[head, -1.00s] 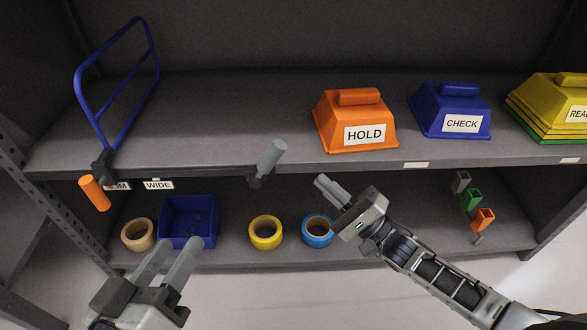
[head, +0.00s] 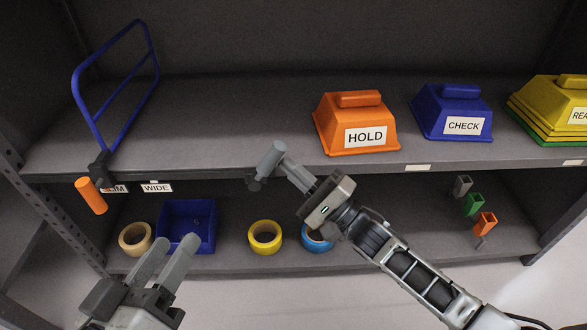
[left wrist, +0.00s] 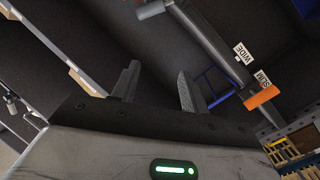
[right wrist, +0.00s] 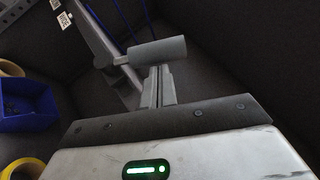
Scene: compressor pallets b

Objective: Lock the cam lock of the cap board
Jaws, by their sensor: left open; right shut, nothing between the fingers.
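A grey cylindrical lever handle (head: 270,160) sits on a dark pivot at the front edge of the upper shelf. It leans up and to the right. An orange handle (head: 91,195) hangs at the shelf's left end, tilted down. Which handle belongs to the cap board's cam lock is not marked. My right gripper (head: 288,168) is shut and empty, its fingertips at the grey handle's right side. In the right wrist view the handle (right wrist: 158,51) lies across just beyond the fingertips; contact is unclear. My left gripper (head: 168,248) is open and empty, low before the lower shelf.
Orange HOLD (head: 345,115), blue CHECK (head: 450,108) and yellow (head: 565,95) caps stand on the upper shelf. A blue frame (head: 75,85) stands at left. Below are a blue bin (head: 187,215), tape rolls (head: 264,237) and small coloured blocks (head: 474,204).

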